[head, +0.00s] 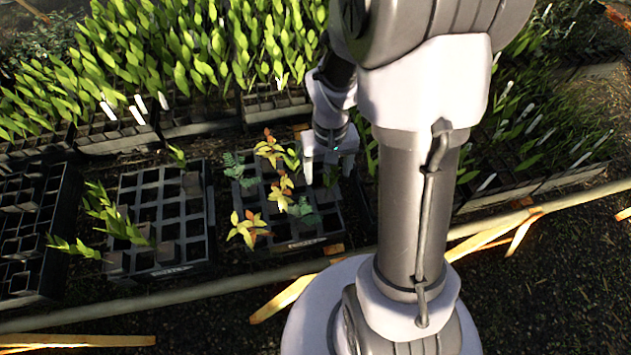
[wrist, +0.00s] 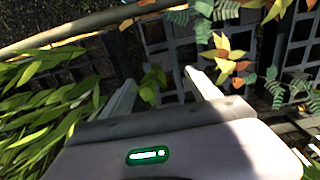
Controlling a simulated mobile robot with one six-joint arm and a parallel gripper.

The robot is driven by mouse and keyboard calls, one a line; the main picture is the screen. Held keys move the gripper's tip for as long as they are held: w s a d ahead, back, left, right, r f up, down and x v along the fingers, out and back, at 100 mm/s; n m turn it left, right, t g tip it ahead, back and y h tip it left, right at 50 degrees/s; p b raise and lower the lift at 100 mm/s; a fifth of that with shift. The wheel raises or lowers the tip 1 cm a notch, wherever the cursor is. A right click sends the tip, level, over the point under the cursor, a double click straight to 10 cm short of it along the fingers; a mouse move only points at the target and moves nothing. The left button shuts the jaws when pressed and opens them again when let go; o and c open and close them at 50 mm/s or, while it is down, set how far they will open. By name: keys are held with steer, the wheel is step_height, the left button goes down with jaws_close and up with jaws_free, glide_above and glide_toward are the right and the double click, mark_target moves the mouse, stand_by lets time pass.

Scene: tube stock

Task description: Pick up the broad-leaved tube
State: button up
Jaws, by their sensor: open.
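My gripper (head: 329,168) is open, low over the right side of the middle black tray (head: 318,236). In the wrist view my gripper (wrist: 160,78) has its two pale fingers apart. A small green broad-leaved tube (wrist: 152,82) shows between them, nearer the left finger; contact cannot be told. In the head view a bit of its green (head: 331,176) shows between the fingers. Another small plant with plain green leaves (head: 291,158) stands just left of my gripper. The tube bodies are mostly hidden.
The middle tray also holds yellow-red plants (head: 246,228) and ferny blue-green plants (head: 304,211). A partly filled tray (head: 200,235) stands to its left. Dense leafy stock (head: 200,50) fills the back. Long leaves (wrist: 40,100) crowd the left in the wrist view. A rail (head: 180,298) runs along the front.

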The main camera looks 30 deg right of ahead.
mark_target(325, 194)
steer(key=f+b, duration=0.1)
steer(key=f, duration=0.3)
steer(key=f+b, duration=0.2)
steer(key=f, duration=0.2)
steer(key=f+b, duration=0.2)
steer(key=f, duration=0.2)
steer(key=shift+w+f, duration=0.25)
steer(key=shift+r, duration=0.2)
jaws_close()
